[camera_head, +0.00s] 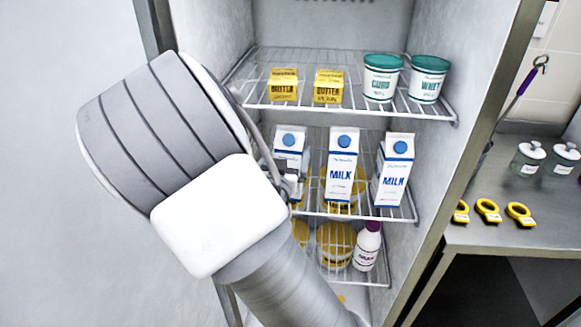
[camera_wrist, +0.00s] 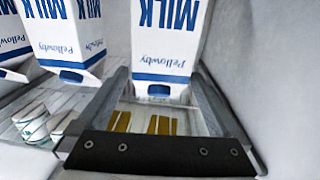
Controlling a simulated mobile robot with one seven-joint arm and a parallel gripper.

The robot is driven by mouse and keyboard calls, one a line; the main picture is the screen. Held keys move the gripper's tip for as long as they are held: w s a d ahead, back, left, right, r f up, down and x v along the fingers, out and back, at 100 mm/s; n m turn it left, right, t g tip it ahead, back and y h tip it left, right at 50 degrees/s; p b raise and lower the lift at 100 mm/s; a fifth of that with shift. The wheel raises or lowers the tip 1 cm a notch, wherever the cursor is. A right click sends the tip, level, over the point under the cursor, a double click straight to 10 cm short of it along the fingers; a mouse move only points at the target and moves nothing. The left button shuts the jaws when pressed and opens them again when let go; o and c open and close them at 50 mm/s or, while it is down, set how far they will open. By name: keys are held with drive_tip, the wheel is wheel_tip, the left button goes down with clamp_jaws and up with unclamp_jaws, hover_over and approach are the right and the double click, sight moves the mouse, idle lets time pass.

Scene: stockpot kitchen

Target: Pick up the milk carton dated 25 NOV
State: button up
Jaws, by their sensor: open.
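Three white and blue milk cartons stand upright on the middle fridge shelf: left carton (camera_head: 291,140), middle carton (camera_head: 343,160) and right carton (camera_head: 395,170). No date can be read on any of them. My gripper (camera_head: 289,184) is at the left carton, partly hidden by my arm, which also covers that carton's lower left. The wrist view is upside down. There my open gripper (camera_wrist: 160,78) has one jaw on each side of the nearest carton (camera_wrist: 166,45), whose top end lies at the fingertips. I cannot tell whether they touch. Two neighbouring cartons (camera_wrist: 64,35) show at left.
The wire shelf above holds two yellow butter packs (camera_head: 284,84) and two green-lidded tubs (camera_head: 382,78). Yellow tubs (camera_head: 336,245) and a purple-capped bottle (camera_head: 367,246) stand below. The fridge wall is close beside the left carton. A counter (camera_head: 500,237) is at right.

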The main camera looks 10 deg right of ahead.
drive_tip(key=x, duration=0.4)
drive_tip(key=shift+w+f, duration=0.2)
drive_tip(key=shift+f, duration=0.1)
clamp_jaws()
drive_tip(key=shift+r, duration=0.15)
